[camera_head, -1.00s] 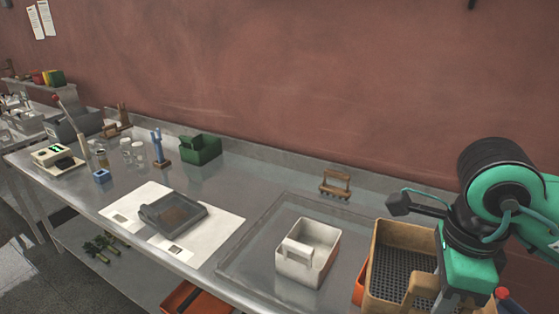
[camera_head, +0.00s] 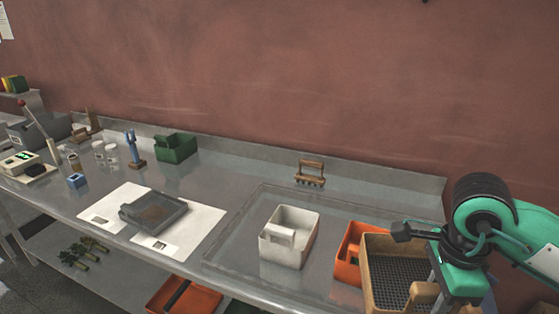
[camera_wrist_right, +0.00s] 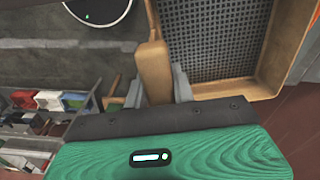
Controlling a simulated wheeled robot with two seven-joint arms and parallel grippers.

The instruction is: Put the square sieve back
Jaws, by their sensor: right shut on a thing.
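The square sieve (camera_head: 372,243) has a tan frame and a dark mesh bottom. It is at the lower right of the head view, held up in front of an orange bin. In the right wrist view the sieve (camera_wrist_right: 263,90) fills the upper right. My right gripper (camera_wrist_right: 160,85) is shut on the sieve's tan handle, with a grey finger on each side of it. In the head view my right arm and gripper (camera_head: 440,285) hide part of the sieve. My left gripper is not in view.
An orange bin (camera_head: 347,254) stands at the table's right end. Left of it a white scoop-like container (camera_head: 290,237) sits in a shallow tray (camera_head: 240,225). A grey tray (camera_head: 153,212) lies on white paper. A wooden rake-like tool (camera_head: 310,174) stands near the back wall.

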